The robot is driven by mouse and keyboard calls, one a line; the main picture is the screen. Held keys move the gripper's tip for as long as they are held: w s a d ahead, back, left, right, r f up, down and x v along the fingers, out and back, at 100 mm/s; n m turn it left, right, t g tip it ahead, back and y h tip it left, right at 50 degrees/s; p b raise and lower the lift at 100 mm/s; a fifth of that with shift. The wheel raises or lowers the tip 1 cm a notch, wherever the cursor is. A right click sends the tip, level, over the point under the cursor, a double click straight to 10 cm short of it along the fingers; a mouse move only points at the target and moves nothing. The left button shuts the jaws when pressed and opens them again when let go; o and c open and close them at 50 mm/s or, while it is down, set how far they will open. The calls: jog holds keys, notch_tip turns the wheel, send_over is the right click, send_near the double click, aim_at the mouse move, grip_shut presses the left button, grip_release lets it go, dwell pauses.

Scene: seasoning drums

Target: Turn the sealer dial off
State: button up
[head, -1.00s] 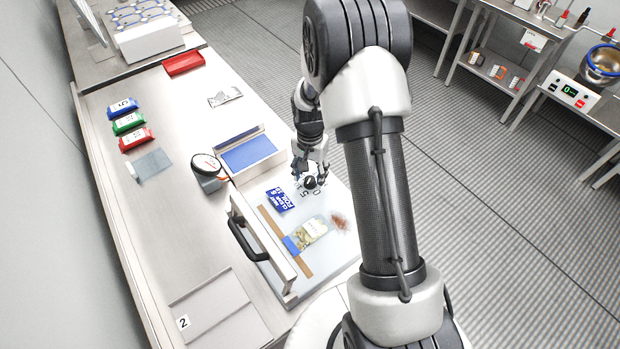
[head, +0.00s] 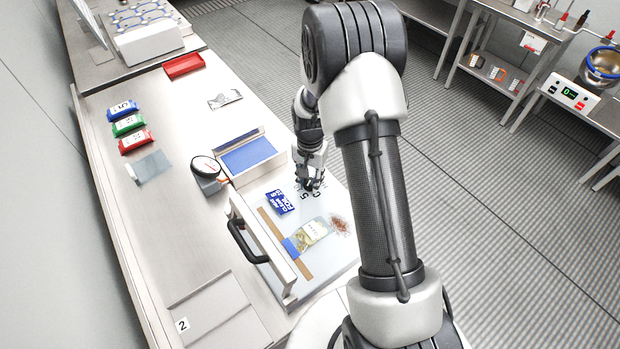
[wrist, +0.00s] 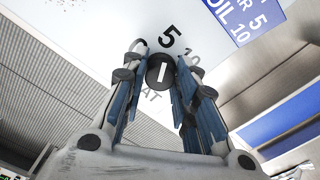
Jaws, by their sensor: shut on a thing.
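The sealer (head: 330,262) is a pale flat unit with a hinged arm and black handle (head: 241,240), at the front right of the bench. Its dark round dial (wrist: 161,69) shows in the wrist view, with a white pointer line near upright, towards the printed 5. A 0 and a 10 are printed either side of the 5. My gripper (head: 309,187) points down over the sealer's far right corner. In the wrist view my gripper (wrist: 161,80) has its fingers shut on the dial's two sides. In the head view the fingers mostly hide the dial.
A blue-and-white label (head: 281,203) and a clear pouch (head: 311,232) lie on the sealer, with reddish crumbs (head: 340,226) beside them.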

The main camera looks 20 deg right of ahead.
jog(key=shift+c, duration=1.2)
jog(key=shift+n, duration=0.3)
jog(key=n, duration=0.4)
jog(key=shift+n, duration=0.3)
jog(key=n, duration=0.6)
jog(key=shift+n, duration=0.3)
jog(key=o, duration=1.1)
jog(key=shift+r, duration=0.1)
